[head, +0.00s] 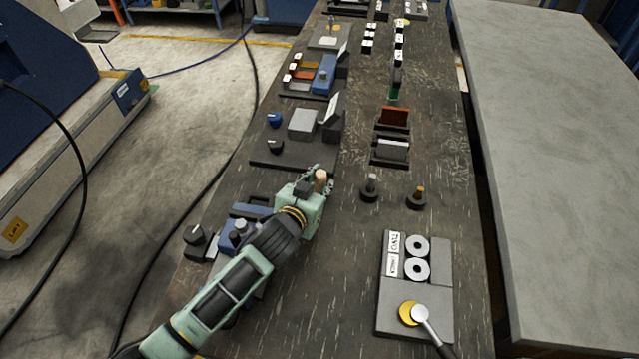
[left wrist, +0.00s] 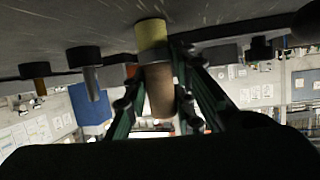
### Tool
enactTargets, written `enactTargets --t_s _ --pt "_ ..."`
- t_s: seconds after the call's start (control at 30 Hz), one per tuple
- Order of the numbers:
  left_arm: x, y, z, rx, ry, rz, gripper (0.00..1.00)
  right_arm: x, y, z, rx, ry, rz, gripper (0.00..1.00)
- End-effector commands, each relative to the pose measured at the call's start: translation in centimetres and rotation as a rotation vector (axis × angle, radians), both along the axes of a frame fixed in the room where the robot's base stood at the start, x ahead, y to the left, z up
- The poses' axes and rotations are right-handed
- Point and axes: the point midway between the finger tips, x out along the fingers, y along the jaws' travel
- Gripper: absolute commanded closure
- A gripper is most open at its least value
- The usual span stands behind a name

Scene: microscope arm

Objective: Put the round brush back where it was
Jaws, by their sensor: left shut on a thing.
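The round brush (left wrist: 159,90) is upright in my left gripper. In the left wrist view it has a brown cylindrical handle and a yellowish end toward the dark bench top. Whether that end touches the bench or stands in a holder, I cannot tell. In the head view its tan top (head: 321,176) shows at the fingertips. My left gripper (head: 318,188) is shut on it, low over the bench and left of two round black stands. Its fingers also show in the left wrist view (left wrist: 160,103). My right gripper is not in view.
A black stand with a grey peg (head: 370,188) and one with a brass peg (head: 417,198) are right of the gripper. A grey plate with discs (head: 440,291) lies nearer. A black tray (head: 290,152) is just behind. The bench (head: 345,280) is clear between arm and plate.

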Motion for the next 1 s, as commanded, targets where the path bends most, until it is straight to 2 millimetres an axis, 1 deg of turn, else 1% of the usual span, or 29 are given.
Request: enactTargets --t_s 0.33,0.37,0.5,0.57,0.87,1.0 --pt "-0.01 -0.05 -0.37 0.0 -0.001 0.0 1.0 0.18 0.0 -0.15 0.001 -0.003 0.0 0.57" --pt "0.0 -0.04 -0.29 0.0 -0.001 0.0 0.74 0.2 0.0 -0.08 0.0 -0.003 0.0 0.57" --pt "-0.01 -0.02 -0.28 0.0 -0.001 0.0 0.62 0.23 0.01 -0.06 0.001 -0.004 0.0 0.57" --pt "0.0 -0.03 -0.27 0.0 -0.001 0.0 0.58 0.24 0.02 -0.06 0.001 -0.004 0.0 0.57" --pt "0.01 -0.02 -0.1 0.0 -0.001 0.0 0.58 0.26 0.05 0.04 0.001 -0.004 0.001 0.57" --pt "-0.73 0.28 0.15 0.0 -0.001 0.0 0.58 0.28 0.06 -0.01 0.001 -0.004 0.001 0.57"
